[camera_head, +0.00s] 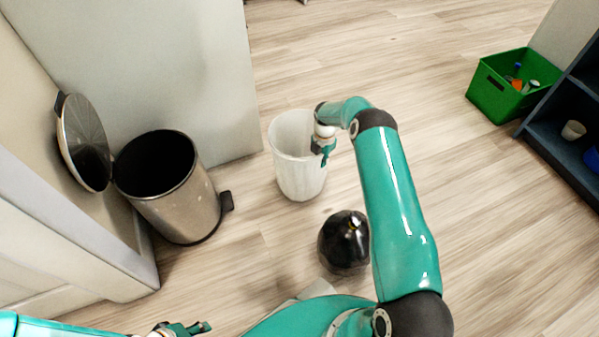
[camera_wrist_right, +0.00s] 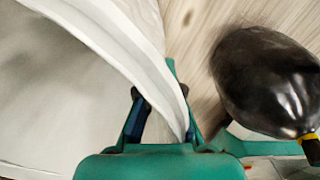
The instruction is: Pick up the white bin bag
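The white bin bag (camera_head: 297,177) stands upright on the floor, open at the top, like a tall tub. My right gripper (camera_head: 322,151) is at the right side of its rim. In the right wrist view the white bag (camera_wrist_right: 60,95) fills the left side, and its rim runs down between the spread fingers of my right gripper (camera_wrist_right: 163,118). The fingers look open around the rim; firm contact on both sides does not show. My left gripper (camera_head: 188,328) is at the bottom edge of the head view, away from the bag, partly cut off.
A black tied bag (camera_head: 343,243) lies just in front of the white one; it also shows in the wrist view (camera_wrist_right: 265,80). A metal pedal bin (camera_head: 180,205) with its lid up stands left. A green crate (camera_head: 495,92) and dark shelf (camera_head: 560,140) are at right.

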